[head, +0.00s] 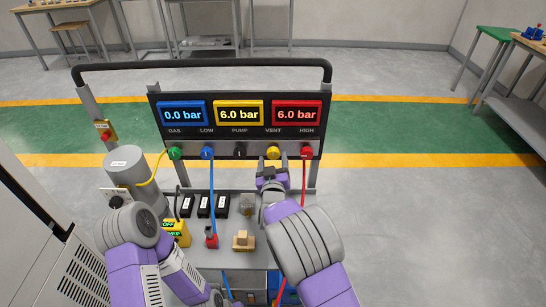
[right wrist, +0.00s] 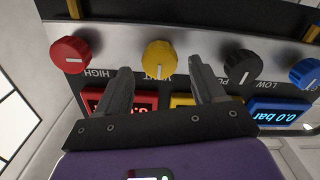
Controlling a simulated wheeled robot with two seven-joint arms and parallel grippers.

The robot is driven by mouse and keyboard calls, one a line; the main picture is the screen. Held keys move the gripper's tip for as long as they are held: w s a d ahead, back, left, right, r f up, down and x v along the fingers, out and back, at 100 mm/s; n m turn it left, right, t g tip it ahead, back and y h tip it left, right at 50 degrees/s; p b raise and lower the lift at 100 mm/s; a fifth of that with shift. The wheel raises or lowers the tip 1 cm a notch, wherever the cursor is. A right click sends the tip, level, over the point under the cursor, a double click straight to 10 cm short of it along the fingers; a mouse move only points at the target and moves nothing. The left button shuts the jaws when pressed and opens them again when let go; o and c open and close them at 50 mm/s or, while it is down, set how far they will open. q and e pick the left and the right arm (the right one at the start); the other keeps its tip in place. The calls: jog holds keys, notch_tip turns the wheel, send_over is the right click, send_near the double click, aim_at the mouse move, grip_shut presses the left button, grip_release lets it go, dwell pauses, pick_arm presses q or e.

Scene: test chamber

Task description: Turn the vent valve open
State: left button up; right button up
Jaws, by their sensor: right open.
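The vent valve is a yellow knob (head: 273,152) under the word VENT on the dark gauge panel (head: 226,134). In the right wrist view the yellow knob (right wrist: 159,59) shows a white mark pointing down towards its label. My right gripper (head: 273,163) is in front of this knob. In the right wrist view its two fingers (right wrist: 160,80) are apart and empty, one to each side of the knob's line, with no clear contact. The displays read 0.0 bar in blue, 6.0 bar in yellow and 6.0 bar in red. My left gripper is not visible; only its arm shows.
The red HIGH knob (head: 307,152) and black PUMP knob (head: 239,152) flank the vent knob. The blue LOW knob (head: 207,152) and green GAS knob (head: 174,153) are further left. A red hose (head: 304,180) hangs close right of my gripper. A wooden block (head: 243,240) sits below.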

aim_at(273, 153)
jog(key=shift+w, duration=1.25)
jog(key=shift+c, duration=0.2)
jog(key=c, duration=1)
